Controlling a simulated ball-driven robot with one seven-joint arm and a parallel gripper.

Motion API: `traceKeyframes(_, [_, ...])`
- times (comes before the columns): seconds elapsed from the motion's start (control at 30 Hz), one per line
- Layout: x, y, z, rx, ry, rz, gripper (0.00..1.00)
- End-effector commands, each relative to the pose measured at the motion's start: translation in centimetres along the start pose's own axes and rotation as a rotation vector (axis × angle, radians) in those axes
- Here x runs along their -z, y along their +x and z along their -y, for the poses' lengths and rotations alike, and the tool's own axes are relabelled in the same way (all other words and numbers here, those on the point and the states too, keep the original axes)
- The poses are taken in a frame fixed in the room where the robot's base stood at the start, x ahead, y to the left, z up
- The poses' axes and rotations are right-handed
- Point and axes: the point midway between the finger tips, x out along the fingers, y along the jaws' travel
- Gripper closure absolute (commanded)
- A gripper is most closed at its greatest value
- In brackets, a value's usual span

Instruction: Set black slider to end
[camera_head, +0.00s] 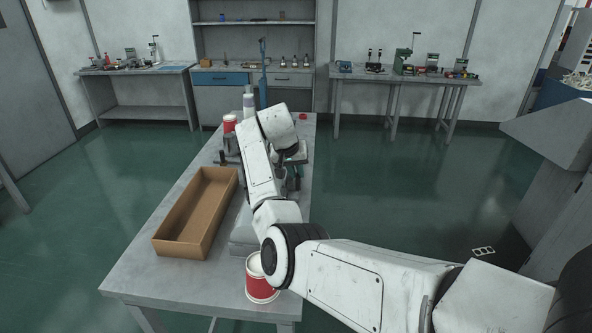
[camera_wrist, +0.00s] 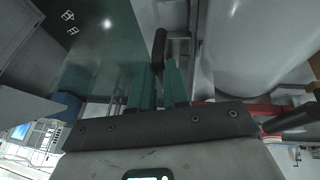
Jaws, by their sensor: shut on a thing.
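In the wrist view, my gripper (camera_wrist: 158,72) shows two teal fingers close together. They are shut on a black rounded bar (camera_wrist: 159,44), which looks like the black slider's handle. Its lower end is between the fingertips. In the head view, my white arm covers most of the machine on the table, and the black slider cannot be made out there. The slider's track and its end are not clearly visible.
A long table (camera_head: 150,283) carries an open cardboard box (camera_head: 166,246) at left. A red-and-white can (camera_head: 262,287) stands at the near end, close to my arm. Another red can (camera_head: 229,123) and a pale bottle (camera_head: 249,101) stand at the far end.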

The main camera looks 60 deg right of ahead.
Motion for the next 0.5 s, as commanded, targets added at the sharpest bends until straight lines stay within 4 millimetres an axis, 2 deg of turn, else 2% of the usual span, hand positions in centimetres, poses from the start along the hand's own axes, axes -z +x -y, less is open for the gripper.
traceKeyframes(0.23, [0.09, -0.13, -0.01, -0.001, -0.001, -0.003, 1.0])
traceKeyframes(0.27, [0.09, -0.13, 0.0, -0.001, -0.001, -0.003, 0.83])
traceKeyframes(0.5, [0.05, -0.08, 0.01, 0.0, -0.001, -0.002, 0.6])
